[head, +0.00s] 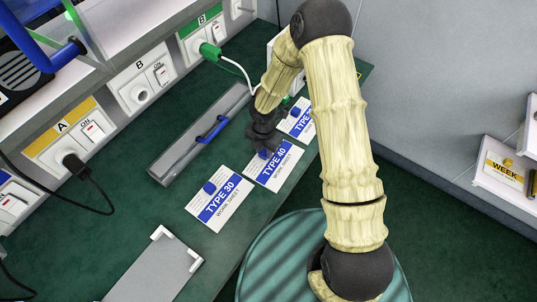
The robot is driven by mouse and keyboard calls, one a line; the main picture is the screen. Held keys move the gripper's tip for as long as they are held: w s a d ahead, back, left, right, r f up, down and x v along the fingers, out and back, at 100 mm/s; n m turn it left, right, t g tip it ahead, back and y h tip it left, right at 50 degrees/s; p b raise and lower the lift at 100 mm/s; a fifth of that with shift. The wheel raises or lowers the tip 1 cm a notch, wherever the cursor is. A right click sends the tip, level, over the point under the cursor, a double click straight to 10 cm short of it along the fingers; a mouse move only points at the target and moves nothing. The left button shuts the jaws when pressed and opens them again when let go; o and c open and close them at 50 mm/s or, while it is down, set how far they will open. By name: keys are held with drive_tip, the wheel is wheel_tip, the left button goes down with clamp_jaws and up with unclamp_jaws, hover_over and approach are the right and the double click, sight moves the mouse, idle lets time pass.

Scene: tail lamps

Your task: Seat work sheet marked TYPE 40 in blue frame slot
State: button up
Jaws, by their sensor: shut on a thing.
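The TYPE 40 work sheet (275,171) is a white card with a blue band, on the green worktop between two similar sheets. My gripper (264,149) is shut on it at the blue knob near its upper edge. Whether the sheet touches the worktop or is slightly raised, I cannot tell. A small blue frame (212,129) sits on a long grey rail (178,163) to the left of my gripper. The slot itself is too small to make out.
A TYPE 30 sheet (220,200) lies at lower left of the held one; another sheet (299,121), partly hidden by my arm, lies at upper right. A grey plate with white corners (158,272) is at the front. Sockets (68,147) and cables line the left.

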wheel_tip(320, 180, up, 10)
drive_tip(key=shift+p, duration=0.4)
drive_tip(key=shift+f, duration=0.1)
idle(0.5)
